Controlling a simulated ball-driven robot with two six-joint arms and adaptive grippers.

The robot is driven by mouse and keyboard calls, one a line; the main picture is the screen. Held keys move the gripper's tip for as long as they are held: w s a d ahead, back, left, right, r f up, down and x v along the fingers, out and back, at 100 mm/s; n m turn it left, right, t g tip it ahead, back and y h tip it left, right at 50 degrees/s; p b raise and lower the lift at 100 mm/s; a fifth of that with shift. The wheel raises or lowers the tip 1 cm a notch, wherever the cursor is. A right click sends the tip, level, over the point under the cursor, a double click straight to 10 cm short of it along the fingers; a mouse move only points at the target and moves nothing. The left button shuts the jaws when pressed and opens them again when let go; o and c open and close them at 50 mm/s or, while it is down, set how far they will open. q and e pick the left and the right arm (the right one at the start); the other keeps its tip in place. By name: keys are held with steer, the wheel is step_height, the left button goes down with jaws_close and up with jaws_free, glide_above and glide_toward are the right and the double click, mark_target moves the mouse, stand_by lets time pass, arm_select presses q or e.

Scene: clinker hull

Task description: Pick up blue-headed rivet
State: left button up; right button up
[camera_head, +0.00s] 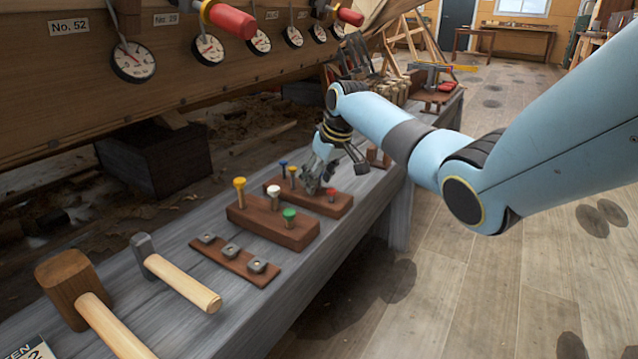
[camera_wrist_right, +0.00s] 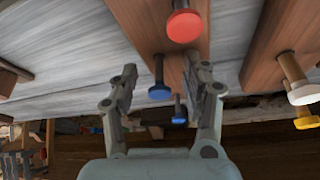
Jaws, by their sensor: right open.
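My right gripper (camera_head: 330,174) is open over the rear wooden rivet block (camera_head: 342,207); it also shows in the right wrist view (camera_wrist_right: 161,75). In that view a blue-headed rivet (camera_wrist_right: 159,91) appears between the spread fingers, with nothing gripped. A smaller blue head (camera_wrist_right: 179,119) shows just below it. In the head view a blue-headed rivet (camera_head: 283,163) stands at the left end of the rear block, beside a yellow-headed one (camera_head: 293,170). I cannot tell which blue head matches it. A red-headed rivet (camera_head: 331,192) stands close to the gripper. My left gripper is out of view.
A front block (camera_head: 277,233) holds yellow (camera_head: 239,182), white (camera_head: 273,192) and green (camera_head: 289,215) rivets. A strip with metal pieces (camera_head: 232,262), a hammer (camera_head: 180,280) and a mallet (camera_head: 65,285) lie on the grey bench. The hull (camera_head: 200,100) overhangs behind.

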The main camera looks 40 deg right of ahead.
jaws_close()
steer(key=shift+r, duration=0.1)
stand_by(0.3)
